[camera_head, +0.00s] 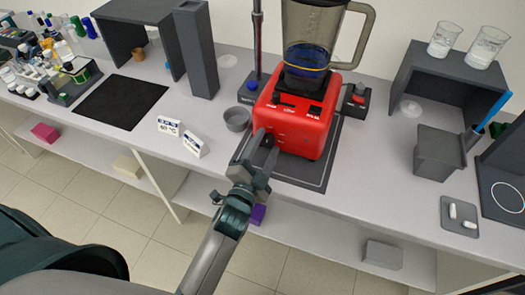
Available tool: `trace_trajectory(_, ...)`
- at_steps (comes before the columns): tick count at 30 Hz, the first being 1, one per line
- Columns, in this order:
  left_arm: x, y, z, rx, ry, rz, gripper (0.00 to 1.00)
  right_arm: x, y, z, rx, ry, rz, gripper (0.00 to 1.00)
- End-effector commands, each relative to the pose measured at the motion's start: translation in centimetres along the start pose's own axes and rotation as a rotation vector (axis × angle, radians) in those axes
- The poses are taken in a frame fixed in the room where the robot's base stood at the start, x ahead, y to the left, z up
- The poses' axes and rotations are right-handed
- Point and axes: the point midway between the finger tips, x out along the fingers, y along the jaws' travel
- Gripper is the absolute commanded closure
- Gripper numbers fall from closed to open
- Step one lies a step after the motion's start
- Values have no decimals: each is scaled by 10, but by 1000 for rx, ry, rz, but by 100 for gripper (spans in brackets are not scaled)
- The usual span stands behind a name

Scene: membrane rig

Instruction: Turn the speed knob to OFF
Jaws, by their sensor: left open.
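The red blender base (312,132) stands on a dark mat with a pale outline on the bench. Its clear jar (307,42) sits on top, with dark contents and a blue and yellow band low down. My left gripper (265,147) is at the left part of the base's front face, fingers open and pointing at it. A dark round shape between the fingertips may be the speed knob, but the fingers cover most of it. I cannot read its setting or tell whether the fingers touch it. My right gripper is out of view.
A small grey bowl (237,119) stands just left of the blender. A box with a red button (355,99) is right of the blender. A grey container (437,153) stands further right. The bench front between is clear.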

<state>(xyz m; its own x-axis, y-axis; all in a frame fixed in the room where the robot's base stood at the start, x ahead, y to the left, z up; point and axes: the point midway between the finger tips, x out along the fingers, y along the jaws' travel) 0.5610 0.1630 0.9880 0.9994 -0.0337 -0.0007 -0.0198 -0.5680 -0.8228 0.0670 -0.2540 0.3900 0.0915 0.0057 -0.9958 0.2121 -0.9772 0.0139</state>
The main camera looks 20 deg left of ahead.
Motion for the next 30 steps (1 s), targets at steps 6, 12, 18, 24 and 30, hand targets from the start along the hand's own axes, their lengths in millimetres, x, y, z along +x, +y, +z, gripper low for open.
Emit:
trace_trajectory(6,-8,1,1,1,0,0,49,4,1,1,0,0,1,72)
trace_trajectory(12,-32,2,2,1,0,1,49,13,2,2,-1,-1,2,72)
trace_trajectory(18,-68,4,2,0,0,2,49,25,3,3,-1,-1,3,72)
trace_trajectory(24,-104,4,3,-1,-2,3,49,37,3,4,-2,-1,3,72)
trace_trajectory(30,-137,3,2,-1,-2,2,49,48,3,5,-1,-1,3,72)
